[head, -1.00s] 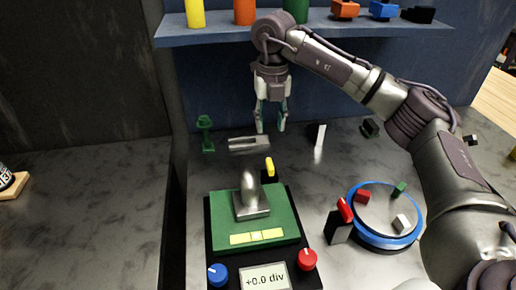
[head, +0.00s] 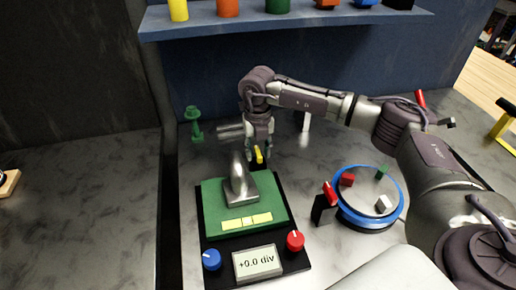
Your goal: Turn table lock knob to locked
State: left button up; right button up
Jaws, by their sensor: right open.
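The tilting positioner has a green table (head: 215,200) on a black base, with a grey metal piece (head: 238,185) on top. A yellow knob (head: 258,155) stands at its back edge. A blue knob (head: 211,260) and a red knob (head: 295,241) sit at its front corners. No label shows which is the table lock. My right gripper (head: 262,156) is open, pointing down at the yellow knob, with its fingers seemingly on either side of it; contact cannot be told. My left gripper is not in view.
A display (head: 258,263) sits between the front knobs. A blue-rimmed round tray (head: 367,207) with small blocks is at the right, beside a black block with a red lever (head: 329,193). A green stand (head: 193,122) is behind left. A shelf (head: 300,22) spans the back.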

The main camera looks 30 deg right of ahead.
grip_shut()
dwell(0.5)
jog(key=m, duration=0.4)
jog(key=shift+b, duration=0.4)
jog(key=m, duration=0.4)
jog(key=shift+m, duration=0.3)
jog(key=m, duration=0.4)
jog(key=shift+m, duration=0.3)
jog(key=m, duration=0.4)
jog(key=shift+m, duration=0.3)
jog(key=shift+w, duration=0.1)
